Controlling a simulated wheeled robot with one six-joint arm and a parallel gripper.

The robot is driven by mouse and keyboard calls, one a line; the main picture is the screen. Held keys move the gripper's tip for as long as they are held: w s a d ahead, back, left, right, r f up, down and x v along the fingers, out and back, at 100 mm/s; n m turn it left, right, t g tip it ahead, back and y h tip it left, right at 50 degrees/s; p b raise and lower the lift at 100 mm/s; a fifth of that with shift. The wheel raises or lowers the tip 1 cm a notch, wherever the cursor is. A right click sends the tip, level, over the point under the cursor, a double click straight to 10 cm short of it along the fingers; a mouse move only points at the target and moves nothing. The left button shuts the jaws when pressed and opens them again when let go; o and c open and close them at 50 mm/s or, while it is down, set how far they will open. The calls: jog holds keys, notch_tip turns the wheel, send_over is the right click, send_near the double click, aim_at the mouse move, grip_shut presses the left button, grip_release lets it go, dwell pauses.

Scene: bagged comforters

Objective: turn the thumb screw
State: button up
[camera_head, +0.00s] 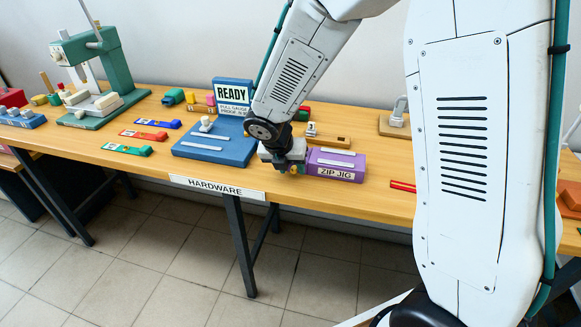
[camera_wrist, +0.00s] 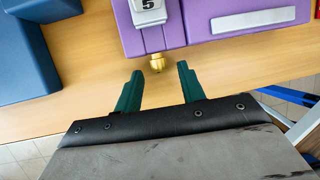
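The thumb screw (camera_wrist: 157,63) is a small brass knob on the near face of the purple zip jig (camera_wrist: 190,22), below a white block marked 5 (camera_wrist: 148,12). In the head view the purple jig (camera_head: 337,173) stands on the bench, labelled ZIP JIG. My gripper (camera_wrist: 160,70) is open, with its two green fingers apart. The brass knob lies between the fingertips or just beyond them, with a gap on both sides; neither finger appears to touch it. In the head view my gripper (camera_head: 287,163) is at the jig's left end and hides part of it.
A blue fixture (camera_head: 214,153) stands left of the jig, beside a READY sign (camera_head: 231,94). A wooden block (camera_head: 328,137) is behind the jig. Red, blue and green strips lie farther left, near a green press (camera_head: 112,66). The bench's front edge is close to my gripper.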

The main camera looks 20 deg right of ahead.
jog(key=shift+f, duration=0.1)
grip_shut()
jog(key=shift+d, duration=0.15)
jog(key=shift+s+d+m+t+y, duration=0.15)
jog(key=shift+t+y, duration=0.25)
jog(key=shift+y, duration=0.15)
jog(key=shift+s+d+m+t+y, duration=0.1)
jog(key=shift+m+t+y, duration=0.05)
jog(key=shift+t+y, duration=0.35)
jog(key=shift+s+d+f+m+t+y, duration=0.1)
jog(key=shift+d+m+t+y, duration=0.05)
jog(key=shift+t+y, duration=0.4)
jog(key=shift+d+m+t+y, duration=0.15)
jog(key=shift+t+y, duration=0.2)
jog(key=shift+y, duration=0.25)
jog(key=shift+s+f+y, duration=0.1)
jog(key=shift+s+y, duration=0.05)
jog(key=shift+y, duration=0.35)
jog(key=shift+s+d+f+m+t+y, duration=0.1)
jog(key=shift+m+t+y, duration=0.15)
jog(key=shift+t+y, duration=0.45)
jog(key=shift+s+d+f+m+t+y, duration=0.1)
jog(key=shift+m+t+y, duration=0.15)
jog(key=shift+t+y, duration=0.4)
